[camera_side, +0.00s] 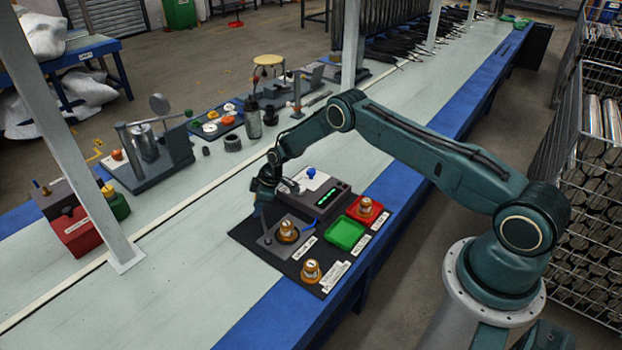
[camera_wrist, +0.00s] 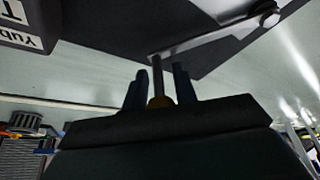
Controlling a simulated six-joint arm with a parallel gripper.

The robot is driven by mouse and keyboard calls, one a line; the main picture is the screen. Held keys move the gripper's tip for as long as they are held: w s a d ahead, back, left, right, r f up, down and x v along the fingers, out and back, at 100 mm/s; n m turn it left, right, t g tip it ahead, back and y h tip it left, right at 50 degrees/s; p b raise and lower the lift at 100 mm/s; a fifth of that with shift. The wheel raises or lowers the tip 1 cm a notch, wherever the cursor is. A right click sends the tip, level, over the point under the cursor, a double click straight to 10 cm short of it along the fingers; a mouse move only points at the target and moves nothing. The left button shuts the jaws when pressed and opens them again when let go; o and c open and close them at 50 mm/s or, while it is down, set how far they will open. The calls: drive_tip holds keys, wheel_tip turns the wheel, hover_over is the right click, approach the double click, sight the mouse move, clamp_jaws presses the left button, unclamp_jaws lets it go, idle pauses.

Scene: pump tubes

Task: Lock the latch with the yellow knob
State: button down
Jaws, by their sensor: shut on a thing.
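The yellow knob (camera_wrist: 160,102) sits between the two blue fingertips of my gripper (camera_wrist: 160,88) in the wrist view. My gripper is shut on it. A thin grey post runs from the knob to the flat metal latch arm (camera_wrist: 215,35), which extends right to a round pivot on a dark plate. In the side view, my gripper (camera_side: 265,198) is at the left end of the grey fixture (camera_side: 267,243), and the knob is hidden there. A brass-coloured part (camera_side: 287,230) stands upright on this fixture, with a blue tube beside it.
A grey box with a green display (camera_side: 340,199) and a blue knob (camera_side: 311,172) stands just right of my gripper. A green tray (camera_side: 345,235), a red tray (camera_side: 378,214) and another brass part (camera_side: 311,270) are nearer the front.

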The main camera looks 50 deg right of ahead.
drive_tip(key=shift+s+d+m, duration=0.4)
drive_tip(key=shift+d+m, duration=0.15)
drive_tip(key=shift+m, duration=0.15)
drive_tip(key=s+d+m+h, duration=0.1)
drive_tip(key=m, duration=0.1)
drive_tip(key=s+d+m, duration=0.1)
drive_tip(key=s+m, duration=0.1)
drive_tip(key=s+d+m+t+h, duration=0.1)
drive_tip(key=s+m, duration=0.1)
drive_tip(key=shift+d+h, duration=0.3)
drive_tip(key=shift+s+d+m+h, duration=0.2)
drive_tip(key=shift+s+m+h, duration=0.15)
drive_tip(key=shift+s+m, duration=0.55)
drive_tip(key=shift+s+d+m+h, duration=0.15)
drive_tip(key=shift+s+m+h, duration=0.2)
drive_tip(key=shift+s+m, duration=0.55)
drive_tip(key=c, duration=1.2)
unclamp_jaws()
drive_tip(key=shift+r, duration=0.1)
drive_tip(key=shift+s+r, duration=0.1)
drive_tip(key=shift+r, duration=0.25)
drive_tip(key=v, duration=1.2)
drive_tip(key=shift+s+a+r, duration=0.1)
drive_tip(key=shift+s+r, duration=0.2)
